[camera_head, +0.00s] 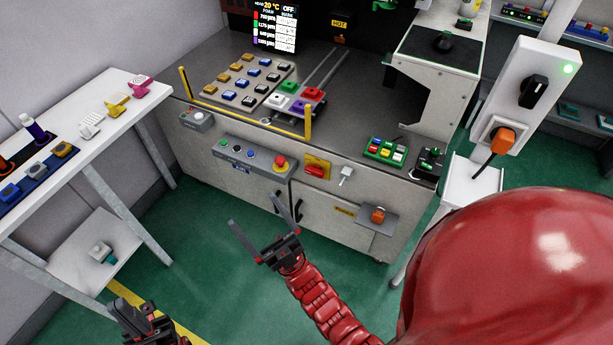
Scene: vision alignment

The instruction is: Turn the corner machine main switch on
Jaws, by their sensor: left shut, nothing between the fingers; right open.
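The machine (230,170) stands in the middle with a metal front. A red rotary switch (316,171) on a yellow plate is on its front, right of the button panel; its handle looks roughly crosswise, but its exact setting is too small to tell. The display (275,22) above the machine shows "OFF". My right gripper (254,209) is open and empty in front of the machine, below and left of the red switch, apart from it. My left gripper (138,309) is shut and empty at the lower left, over the floor, far from the switch.
The button panel with a red stop button (279,162) lies left of the switch. A yellow rail (245,118) edges the machine top. A white table (75,150) stands left. A post with a black rotary knob (534,92) and green light stands right. Green floor is open in front.

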